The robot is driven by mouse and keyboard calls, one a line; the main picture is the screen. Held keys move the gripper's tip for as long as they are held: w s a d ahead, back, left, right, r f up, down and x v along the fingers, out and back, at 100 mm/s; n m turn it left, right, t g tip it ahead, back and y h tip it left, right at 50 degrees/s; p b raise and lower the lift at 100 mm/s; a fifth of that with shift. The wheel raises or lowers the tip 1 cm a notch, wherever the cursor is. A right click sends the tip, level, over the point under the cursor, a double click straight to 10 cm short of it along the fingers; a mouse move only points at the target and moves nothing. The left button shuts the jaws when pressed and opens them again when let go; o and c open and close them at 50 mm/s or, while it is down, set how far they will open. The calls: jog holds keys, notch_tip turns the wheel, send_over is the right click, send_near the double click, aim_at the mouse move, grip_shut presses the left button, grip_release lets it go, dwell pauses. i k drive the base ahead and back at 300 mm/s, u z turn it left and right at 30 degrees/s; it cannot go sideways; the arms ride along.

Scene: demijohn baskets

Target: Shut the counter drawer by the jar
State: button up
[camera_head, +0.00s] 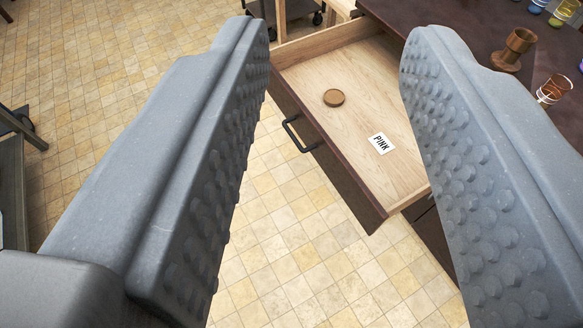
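The counter drawer (350,105) is pulled out from the dark counter (466,25). It has a pale wood inside, a dark front and a black bar handle (299,134) on that front. A round brown disc (334,97) and a white card reading PINK (381,144) lie in it. My gripper (335,60) is open and empty, its two grey studded fingers wide apart in the near view. The drawer shows between the fingers, beyond them. The right finger hides part of the counter and the drawer's right side. I cannot tell which thing is the jar.
On the counter top stand a brown wooden cup-shaped piece (514,49), a glass with an orange-brown band (553,89) and small coloured pots (562,12). A dark wheeled stand is at the top. A dark piece of furniture (12,190) is at the left edge. The tiled floor (290,250) before the drawer is clear.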

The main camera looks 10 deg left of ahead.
aim_at(357, 57)
jog(key=z, duration=0.05)
jog(key=k, duration=0.5)
jog(key=u, duration=0.4)
jog(key=i, duration=1.5)
jog(key=z, duration=0.4)
